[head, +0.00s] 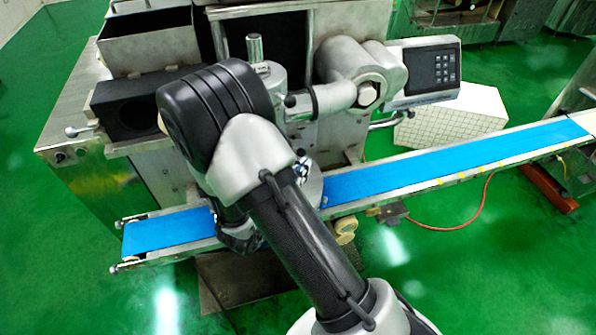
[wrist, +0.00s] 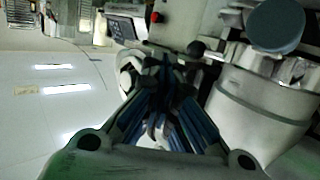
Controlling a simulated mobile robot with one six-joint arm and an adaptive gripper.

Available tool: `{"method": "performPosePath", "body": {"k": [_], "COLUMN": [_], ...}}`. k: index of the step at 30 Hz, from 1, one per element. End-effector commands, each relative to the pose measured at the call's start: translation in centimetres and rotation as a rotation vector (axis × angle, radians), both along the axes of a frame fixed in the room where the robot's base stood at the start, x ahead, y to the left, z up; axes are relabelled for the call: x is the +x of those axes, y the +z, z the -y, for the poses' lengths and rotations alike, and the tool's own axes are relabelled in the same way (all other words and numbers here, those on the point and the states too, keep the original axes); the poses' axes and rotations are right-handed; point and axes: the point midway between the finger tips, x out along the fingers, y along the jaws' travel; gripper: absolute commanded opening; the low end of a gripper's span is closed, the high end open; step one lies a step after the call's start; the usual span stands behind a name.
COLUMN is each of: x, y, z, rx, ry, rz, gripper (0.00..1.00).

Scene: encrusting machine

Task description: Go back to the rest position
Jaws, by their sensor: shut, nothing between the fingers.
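My gripper (wrist: 165,85) shows in the wrist view with its dark fingers together and nothing held between them. In the head view my arm bends in front of the encrusting machine (head: 95,190), and the gripper itself is mostly hidden behind my own links. In the wrist view the fingers point toward the machine's metal parts, with a large grey metal cylinder (wrist: 262,105) close on the right. I cannot tell the exact gap between the fingers and the metal.
A blue conveyor belt (head: 450,156) runs from lower left to right, passing behind my arm. A control panel (head: 432,72) juts out at the machine's upper right. A white box (head: 455,112) stands behind the belt. Green floor (head: 500,260) is open at lower right.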

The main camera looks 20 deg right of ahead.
Motion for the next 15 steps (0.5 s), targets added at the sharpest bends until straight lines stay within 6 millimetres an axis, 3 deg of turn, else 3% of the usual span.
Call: {"method": "performPosePath", "body": {"k": [6,15], "x": [-4.6,-7.6], "y": [1.1,1.7], "z": [-2.5,-3.9], "rx": [-0.002,-0.001], "ry": [0.01,0.005], "rz": [-0.003,-0.002], "gripper": [0.0,0.0]}}
